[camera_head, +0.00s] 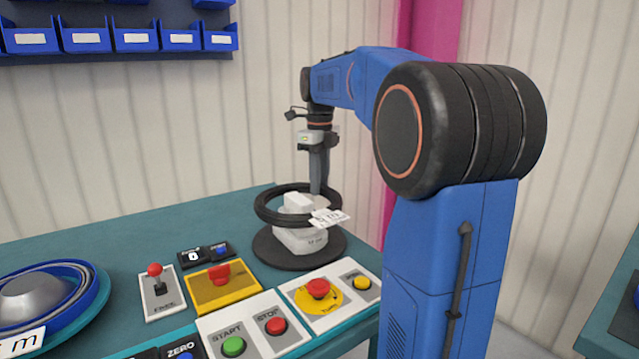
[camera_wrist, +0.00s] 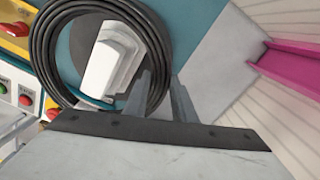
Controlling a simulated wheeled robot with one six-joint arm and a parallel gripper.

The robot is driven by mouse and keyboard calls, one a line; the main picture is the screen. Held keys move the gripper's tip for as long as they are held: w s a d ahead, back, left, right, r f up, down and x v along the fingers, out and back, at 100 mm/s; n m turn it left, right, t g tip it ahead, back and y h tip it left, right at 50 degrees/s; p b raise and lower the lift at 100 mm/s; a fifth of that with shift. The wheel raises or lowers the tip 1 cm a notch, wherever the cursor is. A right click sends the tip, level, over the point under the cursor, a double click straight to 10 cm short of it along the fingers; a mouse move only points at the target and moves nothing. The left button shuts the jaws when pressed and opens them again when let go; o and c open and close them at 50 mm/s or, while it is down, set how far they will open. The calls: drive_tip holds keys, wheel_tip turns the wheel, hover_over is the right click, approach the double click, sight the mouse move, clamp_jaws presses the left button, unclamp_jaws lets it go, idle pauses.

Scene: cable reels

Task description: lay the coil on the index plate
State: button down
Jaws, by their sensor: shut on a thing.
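The coil (camera_head: 262,208) is a black cable ring with a white tag (camera_head: 328,217). My gripper (camera_head: 319,187) is shut on its rim, on the far right side in the head view. The coil hangs roughly level above a dark round plate (camera_head: 267,254), apparently the index plate. A white block-shaped body (camera_head: 303,240) stands on the plate and rises into the ring's opening. In the wrist view the coil (camera_wrist: 46,50) surrounds the white body (camera_wrist: 108,65), and my gripper (camera_wrist: 161,80) has its fingers at the coil's right edge. Part of the plate is hidden.
Button panels stand in front of the plate: a red stop knob (camera_head: 318,288), a yellow box (camera_head: 222,287) and a red-knobbed lever (camera_head: 156,280). A blue reel (camera_head: 92,310) lies at the left. The teal table (camera_head: 150,236) is clear behind. Blue bins (camera_head: 84,40) hang on the wall.

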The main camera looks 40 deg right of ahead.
drive_tip(key=shift+r, duration=0.15)
drive_tip(key=shift+r, duration=3.3)
wheel_tip(320, 180, up, 10)
